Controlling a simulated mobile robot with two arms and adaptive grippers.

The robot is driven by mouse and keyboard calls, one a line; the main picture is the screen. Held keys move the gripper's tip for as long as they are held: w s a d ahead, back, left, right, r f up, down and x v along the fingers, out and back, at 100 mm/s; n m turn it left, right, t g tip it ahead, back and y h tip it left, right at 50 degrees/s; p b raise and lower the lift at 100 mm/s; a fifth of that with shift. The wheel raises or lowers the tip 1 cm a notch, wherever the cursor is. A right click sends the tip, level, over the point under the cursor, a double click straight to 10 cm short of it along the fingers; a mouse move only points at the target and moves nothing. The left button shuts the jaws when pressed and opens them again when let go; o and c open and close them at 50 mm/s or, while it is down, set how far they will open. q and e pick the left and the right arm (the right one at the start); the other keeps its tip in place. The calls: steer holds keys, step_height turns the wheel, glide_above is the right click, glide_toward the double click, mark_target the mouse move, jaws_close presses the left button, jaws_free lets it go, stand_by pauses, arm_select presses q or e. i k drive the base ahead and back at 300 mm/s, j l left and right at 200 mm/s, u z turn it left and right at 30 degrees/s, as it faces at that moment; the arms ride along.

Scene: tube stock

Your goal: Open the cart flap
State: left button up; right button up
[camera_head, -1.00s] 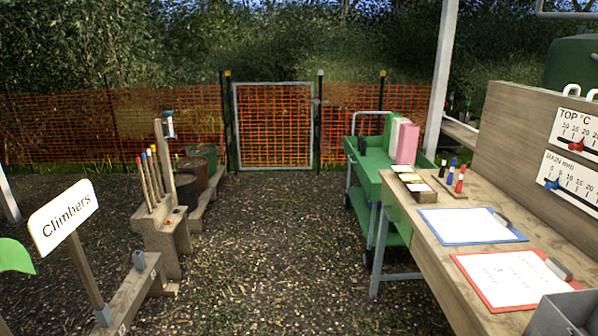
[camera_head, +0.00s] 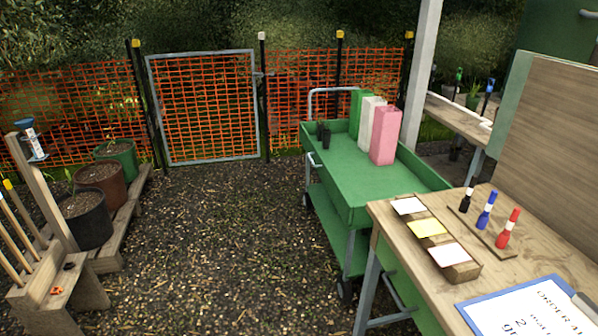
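A green cart (camera_head: 352,206) with an upper tray and a lower shelf stands at the centre right, behind the wooden bench. A grey push handle (camera_head: 333,91) rises at its far end. On its top stand a green box (camera_head: 360,108), a white box (camera_head: 371,124), a pink box (camera_head: 385,135) and small black pots (camera_head: 324,137). A flap cannot be clearly told apart from the cart's green sides. The bench hides the cart's near right part. Neither of my grippers shows.
A wooden bench (camera_head: 389,214) with cards, markers and a blue clipboard (camera_head: 467,305) fills the lower right.

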mark_target(345, 207)
steer(key=i+l+z, duration=0.15)
steer(key=i, duration=0.75)
steer(key=i+j+z, duration=0.2)
steer(key=z, duration=0.2)
steer(key=i+j+z, duration=0.15)
steer(key=j+z, duration=0.15)
steer(key=z, duration=0.15)
